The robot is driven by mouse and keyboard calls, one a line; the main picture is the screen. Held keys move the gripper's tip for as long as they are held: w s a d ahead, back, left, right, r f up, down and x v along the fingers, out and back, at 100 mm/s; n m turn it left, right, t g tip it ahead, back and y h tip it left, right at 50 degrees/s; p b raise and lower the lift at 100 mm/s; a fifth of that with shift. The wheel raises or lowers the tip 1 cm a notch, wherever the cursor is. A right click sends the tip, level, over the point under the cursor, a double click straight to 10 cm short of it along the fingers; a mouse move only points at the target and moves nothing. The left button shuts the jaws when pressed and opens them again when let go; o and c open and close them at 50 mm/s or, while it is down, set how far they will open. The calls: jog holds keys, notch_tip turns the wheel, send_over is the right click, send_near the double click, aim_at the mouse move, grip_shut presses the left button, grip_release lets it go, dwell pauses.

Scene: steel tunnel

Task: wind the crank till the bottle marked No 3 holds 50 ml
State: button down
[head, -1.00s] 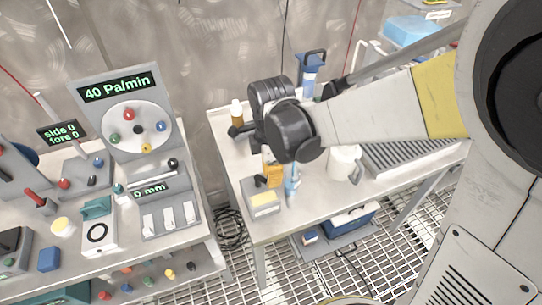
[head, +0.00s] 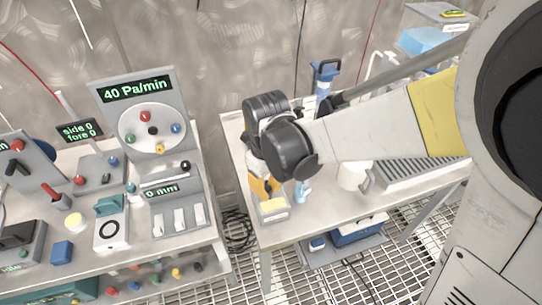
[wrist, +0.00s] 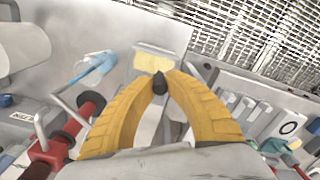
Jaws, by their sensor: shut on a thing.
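My gripper (head: 265,190) points down at the left front of the right-hand bench in the head view. The rest of the crank is hidden behind the fingers and palm. I cannot make out the bottle marked No 3 or its level. A light blue vessel (head: 303,190) stands right of the gripper; it also shows in the wrist view (wrist: 95,70).
A small box with a pale yellow top (head: 273,208) is close beside the fingers. A white mug (head: 353,176) and a ribbed rack (head: 425,172) stand to the right, a blue-framed stand (head: 325,75) behind. The left bench holds a panel reading 40 Pa/min (head: 137,90).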

jog(key=m, duration=0.1)
jog(key=a+m, duration=0.1)
jog(key=m, duration=0.1)
jog(key=shift+w+a+m, duration=0.15)
jog(key=shift+a+m, duration=0.1)
jog(key=shift+m, duration=0.05)
jog(key=m, duration=0.1)
jog(key=a+m, duration=0.1)
jog(key=m, duration=0.1)
jog(key=shift+w+a+m, duration=0.1)
jog(key=shift+w+m, duration=0.2)
jog(key=m, duration=0.1)
jog(key=w+a+m, duration=0.1)
jog(key=m, duration=0.1)
jog(key=shift+m, duration=0.3)
jog(key=shift+w+a+m, duration=0.1)
jog(key=shift+w+m, duration=0.2)
jog(key=shift+m, duration=0.55)
jog(key=shift+w+a+m, duration=0.1)
jog(key=shift+w+m, duration=0.2)
jog(key=shift+m, duration=0.55)
jog(key=c, duration=1.4)
grip_release()
jog(key=shift+o, duration=0.2)
